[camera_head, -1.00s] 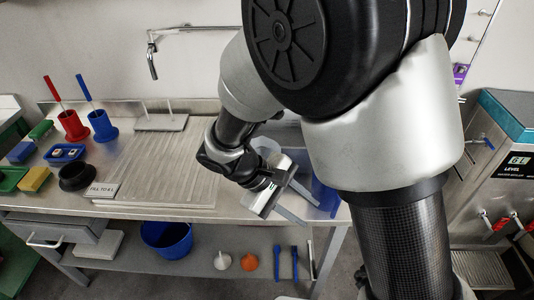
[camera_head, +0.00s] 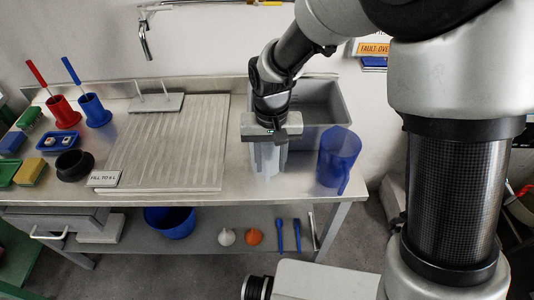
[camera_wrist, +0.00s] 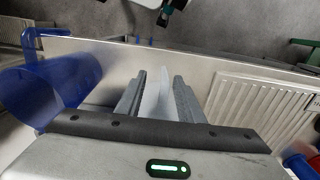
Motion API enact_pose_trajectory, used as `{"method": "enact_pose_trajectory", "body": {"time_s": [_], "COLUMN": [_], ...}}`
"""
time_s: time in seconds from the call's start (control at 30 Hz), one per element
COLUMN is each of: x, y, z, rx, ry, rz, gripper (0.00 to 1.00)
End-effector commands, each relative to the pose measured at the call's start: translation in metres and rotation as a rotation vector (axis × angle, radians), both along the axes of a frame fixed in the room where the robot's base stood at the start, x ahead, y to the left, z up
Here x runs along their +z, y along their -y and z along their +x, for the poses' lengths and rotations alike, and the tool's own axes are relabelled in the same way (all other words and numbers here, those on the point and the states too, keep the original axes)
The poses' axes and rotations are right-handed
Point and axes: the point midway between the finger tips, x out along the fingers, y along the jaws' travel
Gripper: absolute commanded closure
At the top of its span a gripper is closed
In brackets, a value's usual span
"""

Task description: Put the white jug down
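The pale, translucent white jug (camera_head: 267,163) is upright under my gripper (camera_head: 270,140), at the tabletop in front of the grey sink. My gripper points down over it and hides its top. In the wrist view, a pale part of the jug (camera_wrist: 158,98) fills the space between the two grey fingers of my gripper (camera_wrist: 160,85), which appear shut on it. I cannot tell whether its base touches the steel table (camera_head: 225,185).
A blue translucent jug (camera_head: 338,158) stands just right, near the table's right edge. The grey sink (camera_head: 322,95) is behind. A ribbed draining board (camera_head: 165,145) lies left. Red (camera_head: 62,112) and blue (camera_head: 94,110) holders stand farther left.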

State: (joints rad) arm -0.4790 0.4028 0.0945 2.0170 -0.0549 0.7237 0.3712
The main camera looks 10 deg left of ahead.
Motion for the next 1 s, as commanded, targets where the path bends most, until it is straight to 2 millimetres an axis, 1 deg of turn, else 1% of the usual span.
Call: {"method": "enact_pose_trajectory", "body": {"time_s": [0.03,0.27,0.5,0.6,0.87,0.9,0.97,1.0], "x": [-0.009,-0.024,-0.059,-0.068,-0.07,-0.07,-0.07,-0.07], "y": [0.0,-0.001,-0.007,-0.007,-0.007,-0.007,-0.007,-0.007], "z": [0.0,-0.001,-0.001,-0.001,0.0,0.0,0.0,0.0], "rx": [0.0,0.001,0.001,0.0,0.0,0.0,0.0,0.0], "ry": [-0.002,-0.002,-0.002,-0.001,0.0,0.0,0.0,0.0], "rz": [-0.001,-0.001,-0.003,-0.001,-0.001,-0.001,-0.001,-0.001], "gripper": [0.66,0.66,0.66,0.66,0.66,0.69,0.79,0.86]}}
